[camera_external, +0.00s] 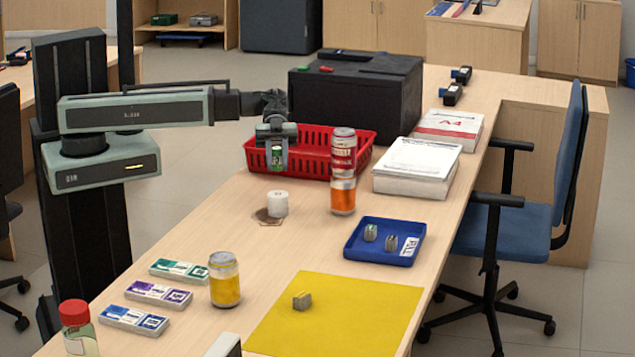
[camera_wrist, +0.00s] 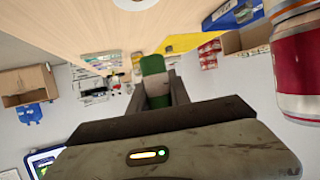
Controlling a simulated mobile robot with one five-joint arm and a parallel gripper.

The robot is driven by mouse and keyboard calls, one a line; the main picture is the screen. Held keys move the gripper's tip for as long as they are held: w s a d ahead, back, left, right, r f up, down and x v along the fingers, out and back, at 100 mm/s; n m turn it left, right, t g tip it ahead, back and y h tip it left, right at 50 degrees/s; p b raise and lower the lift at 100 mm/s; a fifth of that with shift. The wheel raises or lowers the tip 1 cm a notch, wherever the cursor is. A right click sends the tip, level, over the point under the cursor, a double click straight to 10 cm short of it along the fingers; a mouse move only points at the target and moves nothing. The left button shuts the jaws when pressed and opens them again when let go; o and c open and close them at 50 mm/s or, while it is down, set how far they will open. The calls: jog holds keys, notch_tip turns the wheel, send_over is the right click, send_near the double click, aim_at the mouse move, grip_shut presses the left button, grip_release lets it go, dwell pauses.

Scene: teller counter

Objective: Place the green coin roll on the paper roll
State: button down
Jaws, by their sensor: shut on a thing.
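My gripper (camera_external: 277,150) is shut on the green coin roll (camera_external: 277,160), which sits upright between the fingers. In the wrist view the green coin roll (camera_wrist: 153,66) shows between my gripper's fingers (camera_wrist: 157,90). The paper roll (camera_external: 278,204) is a short white cylinder standing on the counter, on a brownish patch. The held roll is above the paper roll, with a clear gap between them. A white round thing at the top edge of the wrist view (camera_wrist: 135,4) looks like the paper roll, mostly cut off.
A red basket (camera_external: 257,160) stands just behind my gripper. Two stacked cans (camera_external: 343,170) stand to the right. A blue tray (camera_external: 357,249), a yellow mat (camera_external: 350,325), a yellow can (camera_external: 224,280) and banknote bundles (camera_external: 158,294) lie nearer the front. The counter left of the paper roll is clear.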

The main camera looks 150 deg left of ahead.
notch_tip(320, 180, down, 7)
jog(key=b, duration=0.5)
jog(key=shift+r, duration=0.3)
jog(key=shift+f, duration=0.15)
jog(key=c, duration=1.2)
grip_release()
jog(key=shift+r, duration=0.25)
jog(key=p+v, duration=0.4)
jog(key=v, duration=0.8)
jog(key=shift+p, duration=0.3)
